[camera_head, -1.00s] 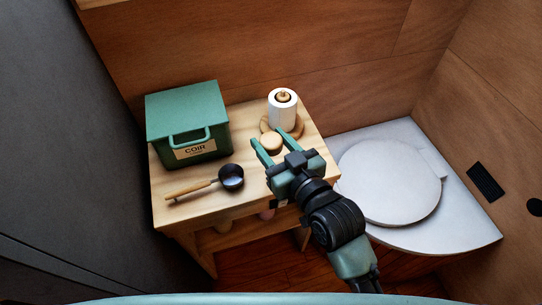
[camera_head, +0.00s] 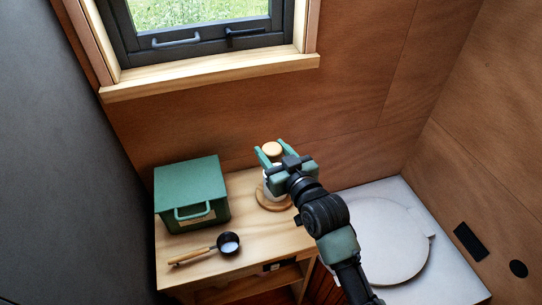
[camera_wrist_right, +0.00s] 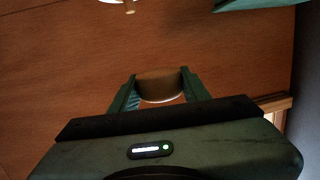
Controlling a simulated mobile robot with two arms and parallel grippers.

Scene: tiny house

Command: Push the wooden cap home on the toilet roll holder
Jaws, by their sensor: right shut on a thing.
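The round wooden cap (camera_head: 272,149) is between the green fingers of my right gripper (camera_head: 271,152), which is shut on it. The cap also shows between the fingers in the right wrist view (camera_wrist_right: 160,84). The gripper holds it up around the top of the toilet roll holder, whose round wooden base (camera_head: 272,202) stands on the table. The white toilet roll (camera_head: 268,187) on the holder is mostly hidden behind the gripper. The holder's top is hidden, so I cannot tell whether the cap touches it. My left gripper is not in view.
A green lidded box (camera_head: 190,190) and a dark ladle with a wooden handle (camera_head: 226,243) are on the wooden table (camera_head: 250,262). A white toilet lid (camera_head: 385,240) is at right. The wooden wall and window sill (camera_head: 215,75) are behind.

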